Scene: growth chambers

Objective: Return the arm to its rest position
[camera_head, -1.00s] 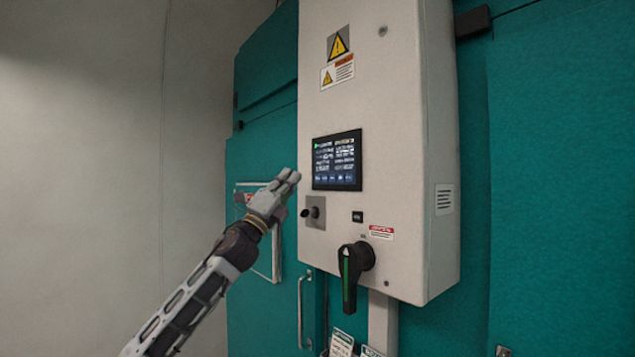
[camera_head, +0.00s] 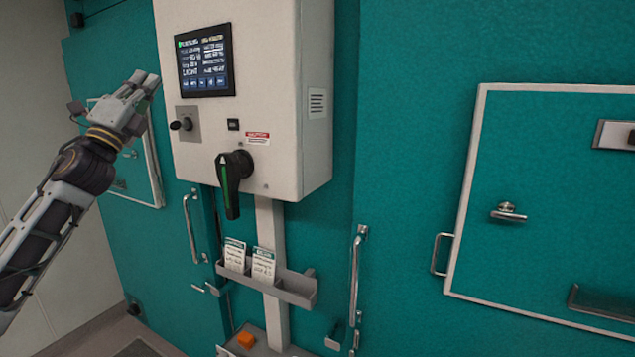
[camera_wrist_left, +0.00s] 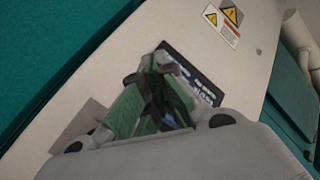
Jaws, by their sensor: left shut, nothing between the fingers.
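My left arm comes in from the left in the head view, and its gripper (camera_head: 146,80) is shut and empty. The gripper is raised just left of the white control box (camera_head: 265,50), near the dark touch screen (camera_head: 206,62). In the left wrist view the shut fingers (camera_wrist_left: 160,65) cover part of the screen (camera_wrist_left: 205,85), with the white box face behind them. I cannot tell the exact gap between fingertips and box. My right gripper is in neither view.
A black rotary handle (camera_head: 230,180) and a small black knob (camera_head: 182,124) stick out of the box. Below are a grey card tray (camera_head: 295,287) and metal door handles (camera_head: 356,275). A white-framed teal door (camera_head: 560,200) is at right. The pale wall (camera_head: 30,100) is at far left.

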